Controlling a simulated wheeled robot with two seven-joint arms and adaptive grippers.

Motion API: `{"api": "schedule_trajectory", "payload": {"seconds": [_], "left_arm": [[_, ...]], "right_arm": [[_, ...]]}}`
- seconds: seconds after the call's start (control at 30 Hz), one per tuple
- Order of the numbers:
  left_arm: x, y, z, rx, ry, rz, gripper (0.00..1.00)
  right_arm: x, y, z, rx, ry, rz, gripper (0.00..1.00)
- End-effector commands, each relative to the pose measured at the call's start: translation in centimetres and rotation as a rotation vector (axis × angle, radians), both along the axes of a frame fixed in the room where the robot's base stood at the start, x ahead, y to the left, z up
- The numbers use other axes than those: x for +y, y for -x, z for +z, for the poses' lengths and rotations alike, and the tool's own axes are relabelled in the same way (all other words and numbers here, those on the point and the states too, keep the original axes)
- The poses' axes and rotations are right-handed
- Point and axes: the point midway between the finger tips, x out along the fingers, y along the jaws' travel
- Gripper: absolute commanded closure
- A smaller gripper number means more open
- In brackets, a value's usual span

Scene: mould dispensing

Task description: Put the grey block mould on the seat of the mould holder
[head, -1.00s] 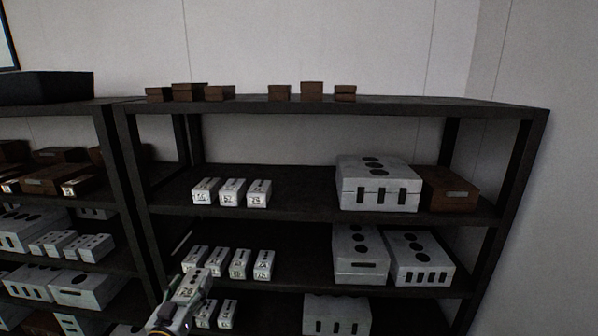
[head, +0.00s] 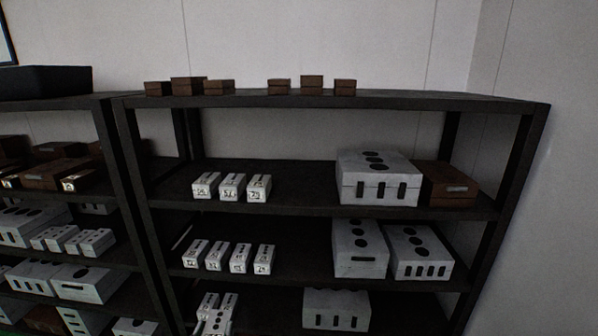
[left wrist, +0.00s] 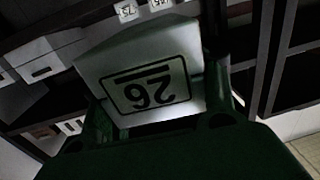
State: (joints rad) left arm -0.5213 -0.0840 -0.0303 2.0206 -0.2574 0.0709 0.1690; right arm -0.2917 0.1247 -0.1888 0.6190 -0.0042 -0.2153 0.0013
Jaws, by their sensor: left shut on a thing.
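The grey block mould (left wrist: 150,90) fills the middle of the left wrist view, its label reading 26 upside down. My left gripper (left wrist: 160,108) is shut on it, with a dark green finger at each side. In the head view the held mould (head: 216,323) shows only in part at the bottom edge, in front of the lower shelf; the gripper itself is barely seen there. The mould holder and its seat are not in view. My right gripper is not in view.
A dark shelf rack (head: 330,101) stands ahead with small numbered white moulds (head: 231,187), large white moulds (head: 377,178) and a brown box (head: 450,184). Small brown boxes (head: 312,86) sit on top. A second rack (head: 52,107) stands at the left.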

Motion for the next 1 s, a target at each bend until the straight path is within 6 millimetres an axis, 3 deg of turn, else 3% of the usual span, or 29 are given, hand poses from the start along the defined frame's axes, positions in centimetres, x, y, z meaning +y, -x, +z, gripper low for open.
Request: {"api": "schedule_trajectory", "payload": {"seconds": [0.13, 0.67, 1.0], "left_arm": [[-0.9, 0.8, -1.0, -0.005, 0.002, 0.004, 0.92], [-0.9, 0.7, -0.8, -0.013, -0.001, 0.002, 0.92], [-0.8, 0.7, -0.8, -0.012, 0.000, 0.003, 0.92]], "right_arm": [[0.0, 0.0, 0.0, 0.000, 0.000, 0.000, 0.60], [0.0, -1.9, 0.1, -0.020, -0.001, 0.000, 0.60], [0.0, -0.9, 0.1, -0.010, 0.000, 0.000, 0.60]]}}
